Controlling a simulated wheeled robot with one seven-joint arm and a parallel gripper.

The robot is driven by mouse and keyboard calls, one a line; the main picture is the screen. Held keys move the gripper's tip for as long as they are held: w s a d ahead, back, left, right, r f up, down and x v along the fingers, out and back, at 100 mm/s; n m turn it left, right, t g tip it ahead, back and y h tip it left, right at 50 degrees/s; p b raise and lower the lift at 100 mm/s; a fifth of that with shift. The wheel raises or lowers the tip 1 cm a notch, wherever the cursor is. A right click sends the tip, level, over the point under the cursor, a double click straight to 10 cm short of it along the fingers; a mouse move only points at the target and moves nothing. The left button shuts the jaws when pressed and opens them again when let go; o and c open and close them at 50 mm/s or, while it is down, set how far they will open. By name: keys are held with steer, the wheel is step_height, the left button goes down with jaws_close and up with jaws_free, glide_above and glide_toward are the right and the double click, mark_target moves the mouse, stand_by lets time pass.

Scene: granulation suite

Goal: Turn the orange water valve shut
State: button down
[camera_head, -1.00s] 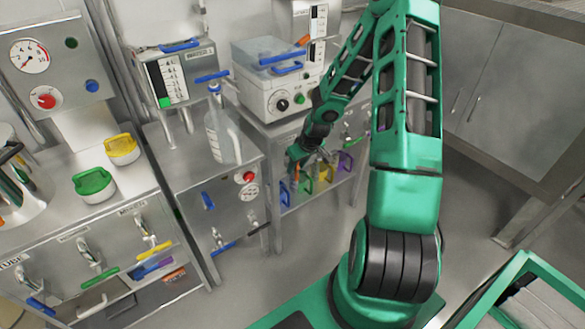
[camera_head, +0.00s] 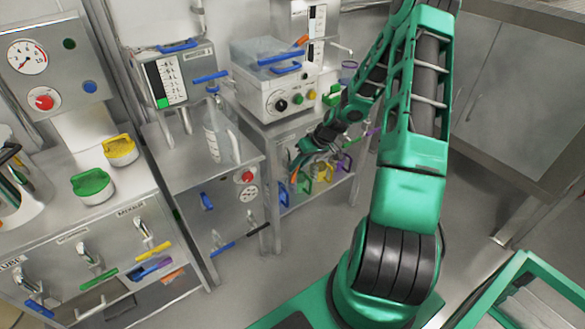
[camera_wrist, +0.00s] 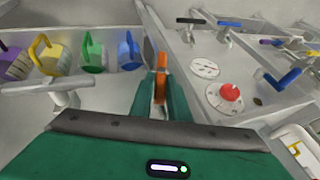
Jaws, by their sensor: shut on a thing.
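The orange water valve's handle (camera_wrist: 161,68) is between the two fingers of my gripper (camera_wrist: 161,82) in the wrist view. The fingers are shut on it, and the handle sticks out past their tips.
Blue, green, yellow and purple mugs (camera_wrist: 93,55) stand close beside my gripper. A red knob (camera_wrist: 230,92) and a dial are on the panel at the other side, with blue and black lever handles (camera_wrist: 290,78) near. The white water bath (camera_head: 268,98) is above. Open floor lies in front.

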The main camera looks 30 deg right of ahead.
steer(key=m+y, duration=0.1)
steer(key=y, duration=0.2)
steer(key=d+f+y, duration=0.1)
steer(key=y, duration=0.2)
steer(key=f+m+t+y, duration=0.1)
steer(key=y, duration=0.3)
steer(key=shift+d+m, duration=0.3)
steer(key=shift+d, duration=0.1)
steer(key=shift+d+y, duration=0.1)
steer(key=shift+y, duration=0.2)
steer(key=c, duration=1.7)
jaws_free()
steer(key=shift+f, duration=0.1)
steer(key=shift+c, duration=0.2)
steer(key=shift+o, duration=0.3)
steer(key=v, duration=1)
steer(key=shift+d, duration=0.3)
steer(key=shift+s, duration=0.1)
